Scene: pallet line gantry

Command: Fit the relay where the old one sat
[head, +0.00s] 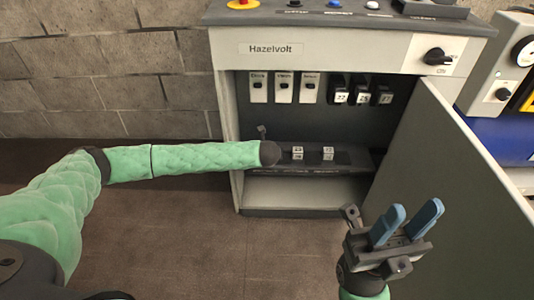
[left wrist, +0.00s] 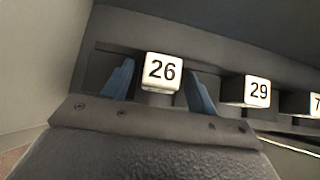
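A relay labelled 26 (left wrist: 162,71) sits in a dark rail in the left wrist view, with relay 29 (left wrist: 257,92) to its right. The blue fingers of my left gripper (left wrist: 160,88) stand either side of relay 26, with a narrow gap showing beside its label. In the head view my left arm reaches into the Hazelvolt cabinet (head: 226,120), and its wrist hides that gripper and relay 26. Dark relays labelled 22 (head: 340,97), 25 (head: 363,98) and 27 (head: 385,97) hang in the upper row. My right gripper (head: 407,213) is open and empty before the cabinet.
Three white breakers (head: 284,88) sit at the upper left inside the cabinet. The open cabinet door (head: 450,165) stands at the right, close to my right gripper. A rotary switch (head: 438,56) is on the front panel. The floor (head: 180,250) in front is clear.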

